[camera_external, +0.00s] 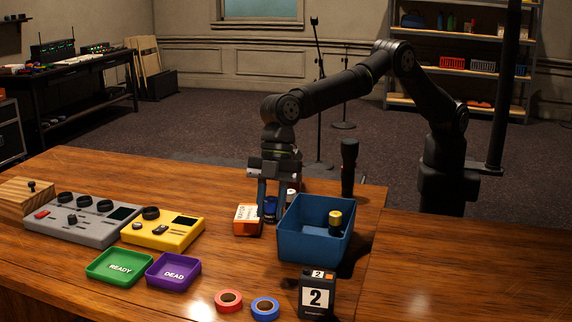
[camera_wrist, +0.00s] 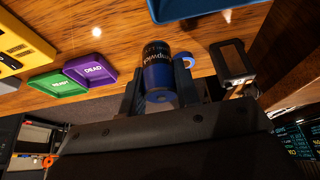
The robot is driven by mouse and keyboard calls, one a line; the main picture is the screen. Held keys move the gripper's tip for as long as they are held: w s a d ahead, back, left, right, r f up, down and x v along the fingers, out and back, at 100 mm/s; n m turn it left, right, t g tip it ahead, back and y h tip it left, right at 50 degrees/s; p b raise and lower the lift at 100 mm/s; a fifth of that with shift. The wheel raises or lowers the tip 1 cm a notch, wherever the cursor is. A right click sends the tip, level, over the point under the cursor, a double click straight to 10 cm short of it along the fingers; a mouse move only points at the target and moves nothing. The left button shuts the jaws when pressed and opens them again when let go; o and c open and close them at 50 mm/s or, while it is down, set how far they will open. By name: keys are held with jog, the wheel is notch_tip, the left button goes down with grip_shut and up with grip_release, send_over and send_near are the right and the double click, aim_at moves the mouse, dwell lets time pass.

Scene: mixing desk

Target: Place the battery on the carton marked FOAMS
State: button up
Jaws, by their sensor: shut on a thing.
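My gripper (camera_external: 271,222) is shut on a blue and dark battery (camera_external: 270,207), low over the desk. In the wrist view the battery (camera_wrist: 157,72) sits upright between the two fingers (camera_wrist: 158,92), with pale lettering on its dark part. I cannot tell whether its bottom touches anything. I do not see this carton in the wrist view.
A blue bin (camera_external: 311,245) holding a yellow-topped battery (camera_external: 335,218) stands right of my gripper. A white-topped item (camera_external: 291,194) stands behind. A black box marked 2 (camera_external: 316,297), tape rolls (camera_external: 229,301), and READY (camera_external: 119,268) and DEAD (camera_external: 173,272) trays stand in front.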

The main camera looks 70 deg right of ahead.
jog(key=w+d+r, duration=0.2)
jog(key=w+d, duration=0.2)
jog(key=d, duration=0.4)
jog(key=w+d+r, duration=0.2)
jog(key=w+d, duration=0.2)
jog(key=d, duration=0.5)
jog(key=w+d+r, duration=0.1)
jog(key=w+d, duration=0.3)
jog(key=d, duration=0.4)
jog(key=s+d+r+n, duration=0.1)
jog(key=s+d+r, duration=0.1)
jog(key=d, duration=1.2)
jog(key=s+d+r+n, duration=0.1)
jog(key=s+d, duration=0.1)
jog(key=d, duration=1.2)
jog(key=shift+g, duration=0.3)
jog(key=a+f, duration=0.2)
jog(key=a, duration=0.1)
jog(key=a+f, duration=0.2)
jog(key=a, duration=0.2)
jog(key=a+f, duration=0.2)
jog(key=a, duration=0.2)
jog(key=shift+s+a+f, duration=0.1)
jog(key=shift+a+f, duration=0.1)
jog(key=shift+f, duration=0.05)
jog(key=shift+a+f, duration=0.1)
jog(key=shift+f, duration=1.95)
